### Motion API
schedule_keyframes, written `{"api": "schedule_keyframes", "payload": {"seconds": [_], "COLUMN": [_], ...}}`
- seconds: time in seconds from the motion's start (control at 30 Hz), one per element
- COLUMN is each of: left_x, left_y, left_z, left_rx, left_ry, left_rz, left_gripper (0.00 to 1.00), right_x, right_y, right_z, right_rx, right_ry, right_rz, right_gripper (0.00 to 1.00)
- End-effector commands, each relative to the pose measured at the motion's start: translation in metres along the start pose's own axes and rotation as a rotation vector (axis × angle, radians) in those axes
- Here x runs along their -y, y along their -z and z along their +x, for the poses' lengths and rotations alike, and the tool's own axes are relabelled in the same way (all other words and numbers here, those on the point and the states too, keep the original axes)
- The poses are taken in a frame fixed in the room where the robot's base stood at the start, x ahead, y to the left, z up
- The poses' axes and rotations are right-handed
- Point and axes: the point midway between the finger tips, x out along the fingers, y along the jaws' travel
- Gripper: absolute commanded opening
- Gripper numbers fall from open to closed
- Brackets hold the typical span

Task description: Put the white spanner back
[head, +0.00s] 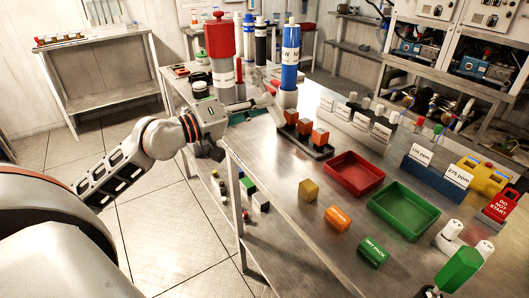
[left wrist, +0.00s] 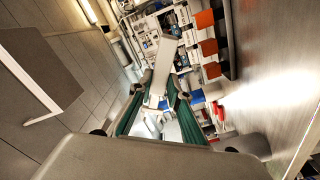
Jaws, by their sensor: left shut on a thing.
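In the left wrist view the spanner (left wrist: 164,66) stands out beyond the green-padded fingers of the left gripper (left wrist: 158,100). The spanner's end between the fingers is partly hidden. I cannot tell whether the spanner touches the bench. I do not see my right gripper.
The blue cylinder (head: 290,55) and a red-topped cylinder (head: 220,50) stand close by. A dark tray (head: 307,144) holds orange-topped blocks. A red tray (head: 354,172) and a green tray (head: 404,210) lie nearer.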

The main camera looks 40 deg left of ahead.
Motion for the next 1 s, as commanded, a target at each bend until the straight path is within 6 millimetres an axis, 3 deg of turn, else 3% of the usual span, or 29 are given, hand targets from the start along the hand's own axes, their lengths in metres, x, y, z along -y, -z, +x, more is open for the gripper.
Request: {"api": "schedule_keyframes", "payload": {"seconds": [0.1,0.3,0.57,0.73,1.0], "left_x": [0.03,0.064,0.08,0.104,0.109], "left_y": [-0.019,-0.042,-0.052,-0.068,-0.072], "left_z": [0.0,0.0,0.0,0.0,0.0], "left_rx": [0.002,0.002,0.001,0.003,-0.001], "left_ry": [0.005,0.005,0.001,0.005,-0.001], "left_rz": [-0.005,-0.002,0.002,0.0,0.002], "left_gripper": [0.0,0.0,0.0,0.0,0.0], "right_x": [0.001,-0.002,-0.004,0.0,-0.005], "right_y": [-0.011,-0.016,-0.013,-0.019,0.001], "right_z": [0.002,0.005,0.008,0.01,0.013], "right_rx": [0.014,0.02,0.01,0.015,-0.022], "right_ry": [0.001,-0.005,-0.008,-0.002,-0.005], "right_rz": [-0.004,-0.015,-0.017,-0.015,-0.024], "right_gripper": [0.41,0.41,0.41,0.41,0.41]}}
